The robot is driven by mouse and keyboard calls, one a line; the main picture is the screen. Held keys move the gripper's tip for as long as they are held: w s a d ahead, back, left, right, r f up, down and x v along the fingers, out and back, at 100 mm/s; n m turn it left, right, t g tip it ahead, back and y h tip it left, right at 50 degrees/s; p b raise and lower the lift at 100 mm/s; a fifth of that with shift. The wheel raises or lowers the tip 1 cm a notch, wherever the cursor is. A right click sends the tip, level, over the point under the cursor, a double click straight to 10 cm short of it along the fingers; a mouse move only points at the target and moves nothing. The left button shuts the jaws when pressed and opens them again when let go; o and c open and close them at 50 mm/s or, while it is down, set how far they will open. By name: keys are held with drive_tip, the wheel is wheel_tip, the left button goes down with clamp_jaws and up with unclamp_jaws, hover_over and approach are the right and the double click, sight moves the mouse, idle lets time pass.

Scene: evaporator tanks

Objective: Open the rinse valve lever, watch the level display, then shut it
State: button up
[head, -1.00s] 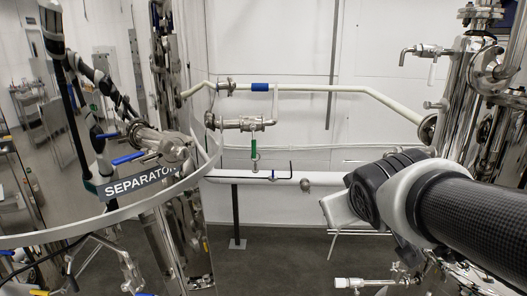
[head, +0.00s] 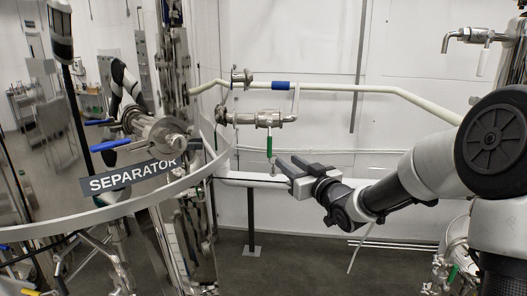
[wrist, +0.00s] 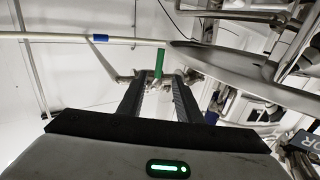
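A green-handled lever (head: 269,147) hangs down from a short steel pipe fitting (head: 262,119) by the white back wall. My gripper (head: 287,165) points left toward the lever, just right of it and slightly lower in the head view. In the wrist view the green lever (wrist: 159,63) shows between and beyond the two dark fingertips (wrist: 160,80). The fingers are apart with nothing held; I cannot tell the exact gap to the lever. No level display can be made out.
A polished tank with a SEPARATOR sign (head: 132,175) and a curved rail fills the left, with blue-handled levers (head: 110,145) on it. A pale pipe with a blue band (head: 281,85) runs along the wall. Dark floor (head: 300,262) below is open.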

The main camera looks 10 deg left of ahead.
sight(269, 140)
drive_tip(key=p+x, duration=0.2)
drive_tip(key=x, duration=1.5)
drive_tip(key=shift+w+d, duration=0.1)
clamp_jaws()
